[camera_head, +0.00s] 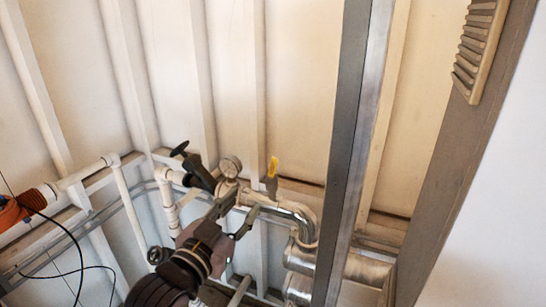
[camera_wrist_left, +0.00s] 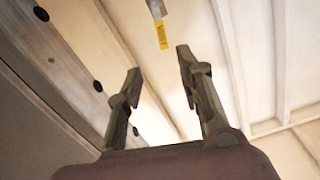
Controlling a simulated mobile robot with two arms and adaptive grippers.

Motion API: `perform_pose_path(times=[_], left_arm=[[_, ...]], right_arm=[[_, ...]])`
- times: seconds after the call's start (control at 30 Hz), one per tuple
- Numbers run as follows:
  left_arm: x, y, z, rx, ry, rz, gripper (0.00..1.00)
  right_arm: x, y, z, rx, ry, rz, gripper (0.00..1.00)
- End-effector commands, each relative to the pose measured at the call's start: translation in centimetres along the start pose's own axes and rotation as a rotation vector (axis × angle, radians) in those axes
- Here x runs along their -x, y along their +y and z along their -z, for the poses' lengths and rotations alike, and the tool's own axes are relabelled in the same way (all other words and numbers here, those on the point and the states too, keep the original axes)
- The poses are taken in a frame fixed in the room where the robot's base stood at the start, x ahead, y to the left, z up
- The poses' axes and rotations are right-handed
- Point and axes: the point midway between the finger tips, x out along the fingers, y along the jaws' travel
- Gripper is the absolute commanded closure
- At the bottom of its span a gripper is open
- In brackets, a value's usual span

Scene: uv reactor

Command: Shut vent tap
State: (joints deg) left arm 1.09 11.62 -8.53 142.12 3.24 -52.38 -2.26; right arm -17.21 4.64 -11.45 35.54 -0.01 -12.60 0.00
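The vent tap appears to be the small valve with a yellow handle (camera_head: 273,167), which stands upright on top of the pipework in the head view. In the left wrist view the yellow handle (camera_wrist_left: 161,34) shows at the top, beyond the fingertips. My left gripper (camera_head: 238,210) is below and left of the handle in the head view, in front of the pipes. Its two fingers (camera_wrist_left: 160,64) are apart with nothing between them, and it appears not to touch the handle. My right gripper is in neither view.
A round gauge (camera_head: 231,166) and a black valve (camera_head: 197,170) sit left of the tap. A shiny pipe elbow (camera_head: 299,216) curves down at its right. A steel post (camera_head: 355,150) stands further right. An orange part (camera_head: 12,212) with black cable is at far left.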

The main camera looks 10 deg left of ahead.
Motion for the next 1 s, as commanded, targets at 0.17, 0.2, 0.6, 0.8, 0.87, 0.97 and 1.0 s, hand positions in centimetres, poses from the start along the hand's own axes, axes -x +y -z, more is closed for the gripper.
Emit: perform_pose_path(times=[0.17,0.2,0.6,0.8,0.87,0.97,1.0], left_arm=[[0.2,-0.1,1.6,-0.005,0.026,0.002,0.66],[-0.2,-0.1,1.5,-0.004,0.025,0.002,0.66],[-8.0,-0.2,1.9,-0.003,0.024,0.001,0.66],[-12.0,-0.2,1.9,-0.003,0.023,0.001,0.66],[-13.0,-0.2,2.0,-0.003,0.023,0.001,0.66],[-14.5,-0.1,2.0,-0.005,0.024,0.001,0.66],[-15.0,-0.1,1.9,-0.004,0.023,0.001,0.66]], right_arm=[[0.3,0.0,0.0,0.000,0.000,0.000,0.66],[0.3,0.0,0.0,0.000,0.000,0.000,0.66],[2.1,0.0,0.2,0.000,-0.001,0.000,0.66],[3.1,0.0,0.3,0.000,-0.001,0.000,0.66],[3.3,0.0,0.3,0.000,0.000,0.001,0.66],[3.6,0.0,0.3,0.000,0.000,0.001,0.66],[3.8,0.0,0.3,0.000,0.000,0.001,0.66]])
